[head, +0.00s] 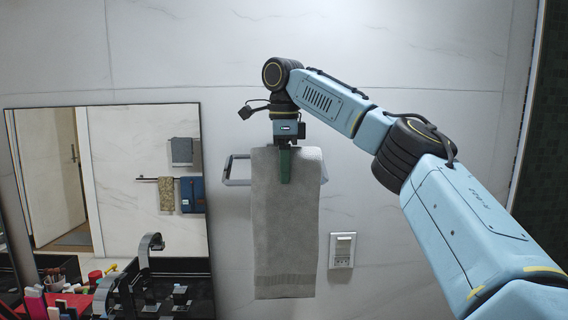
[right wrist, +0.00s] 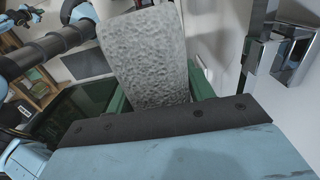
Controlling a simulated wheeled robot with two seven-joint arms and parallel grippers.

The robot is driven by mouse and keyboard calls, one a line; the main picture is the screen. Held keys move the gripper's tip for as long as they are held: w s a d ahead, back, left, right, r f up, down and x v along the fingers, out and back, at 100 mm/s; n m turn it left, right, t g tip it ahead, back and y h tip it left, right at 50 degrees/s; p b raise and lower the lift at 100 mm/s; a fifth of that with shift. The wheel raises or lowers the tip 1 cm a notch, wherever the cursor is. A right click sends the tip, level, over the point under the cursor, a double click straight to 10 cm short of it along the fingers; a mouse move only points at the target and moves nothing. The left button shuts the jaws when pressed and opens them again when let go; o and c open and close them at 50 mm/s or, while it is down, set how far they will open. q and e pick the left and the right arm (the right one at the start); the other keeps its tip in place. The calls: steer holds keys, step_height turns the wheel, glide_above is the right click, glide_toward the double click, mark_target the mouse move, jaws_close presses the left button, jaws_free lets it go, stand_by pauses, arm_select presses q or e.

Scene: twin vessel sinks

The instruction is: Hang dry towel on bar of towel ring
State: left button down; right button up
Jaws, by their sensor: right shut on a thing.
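The grey towel (head: 285,235) hangs down in front of the wall at the towel ring (head: 238,171), a metal rectangular loop. The ring's left end and a bit of its right end show beside the towel; its bar is hidden behind the cloth. My right gripper (head: 285,167) points down at the towel's top edge and is shut on the towel. In the right wrist view the towel (right wrist: 150,60) rises between the green fingers (right wrist: 160,100), and the metal ring mount (right wrist: 290,55) is at the right. I cannot tell whether the towel lies over the bar. My left gripper is out of view.
A mirror (head: 110,150) leans at the left and reflects a door and hung towels. A black counter with a faucet (head: 150,250) and red, white and green items is at lower left.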

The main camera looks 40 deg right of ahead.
mark_target(284, 188)
steer(key=shift+f+b, duration=1.6)
steer(key=shift+f, duration=1)
steer(key=o, duration=1.5)
steer(key=shift+o, duration=0.2)
step_height(284, 188, up, 13)
steer(key=p, duration=0.7)
steer(key=shift+r, duration=0.2)
